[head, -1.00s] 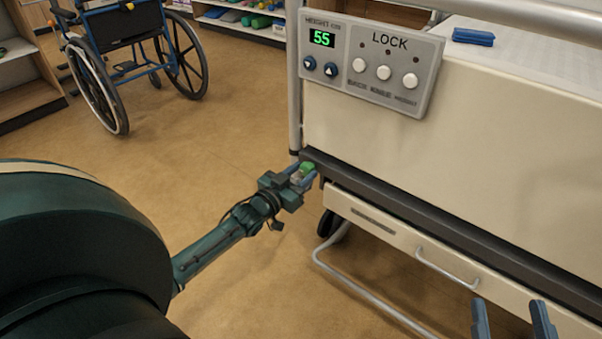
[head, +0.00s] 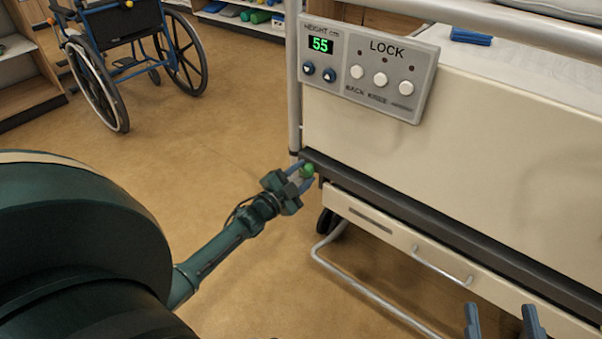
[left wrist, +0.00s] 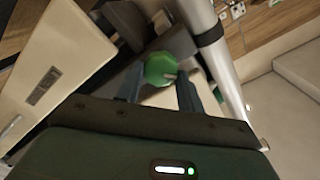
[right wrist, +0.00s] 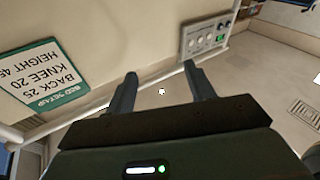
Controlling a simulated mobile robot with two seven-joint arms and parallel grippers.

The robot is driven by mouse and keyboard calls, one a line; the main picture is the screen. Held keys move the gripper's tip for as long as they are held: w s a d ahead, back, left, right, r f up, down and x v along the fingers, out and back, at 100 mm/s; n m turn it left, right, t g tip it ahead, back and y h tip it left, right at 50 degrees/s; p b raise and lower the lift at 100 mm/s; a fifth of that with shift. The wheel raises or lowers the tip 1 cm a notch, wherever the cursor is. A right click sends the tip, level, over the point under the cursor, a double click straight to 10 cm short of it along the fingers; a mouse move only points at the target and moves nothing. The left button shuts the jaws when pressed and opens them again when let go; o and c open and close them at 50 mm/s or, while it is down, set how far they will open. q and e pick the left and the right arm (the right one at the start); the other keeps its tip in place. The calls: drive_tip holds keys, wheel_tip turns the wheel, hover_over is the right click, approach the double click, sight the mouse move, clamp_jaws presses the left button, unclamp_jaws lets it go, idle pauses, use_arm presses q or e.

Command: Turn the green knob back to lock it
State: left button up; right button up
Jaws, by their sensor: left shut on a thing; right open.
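The green knob (head: 308,169) sits at the corner of the bed's dark lower rail, near the upright post. My left gripper (head: 303,174) is shut on it, one finger on each side. In the left wrist view the knob (left wrist: 158,67) is a green faceted disc with a pale mark towards its lower right, between the blue-grey fingers. My right gripper (head: 500,315) is open and empty at the bottom right of the head view. The right wrist view shows its two fingers (right wrist: 160,80) apart with nothing between them.
A grey control panel (head: 368,68) marked LOCK, with a display reading 55, hangs on the bed end above the knob. A drawer (head: 400,240) with a bar handle is below the rail. A bed setup card (right wrist: 48,72) shows in the right wrist view. A wheelchair (head: 130,60) stands behind.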

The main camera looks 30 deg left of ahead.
use_arm(q)
drive_tip(key=m, duration=0.5)
drive_tip(key=shift+d+f+b, duration=0.1)
drive_tip(key=shift+f+b, duration=0.05)
drive_tip(key=shift+b, duration=0.15)
drive_tip(key=shift+m, duration=1.3)
drive_tip(key=shift+b, duration=0.3)
use_arm(e)
drive_tip(key=shift+a, duration=0.2)
use_arm(q)
drive_tip(key=shift+m, duration=0.5)
use_arm(e)
drive_tip(key=shift+r, duration=0.2)
use_arm(q)
drive_tip(key=o, duration=1)
drive_tip(key=shift+c, duration=0.2)
use_arm(e)
drive_tip(key=shift+f, duration=0.3)
use_arm(q)
drive_tip(key=shift+s, duration=0.1)
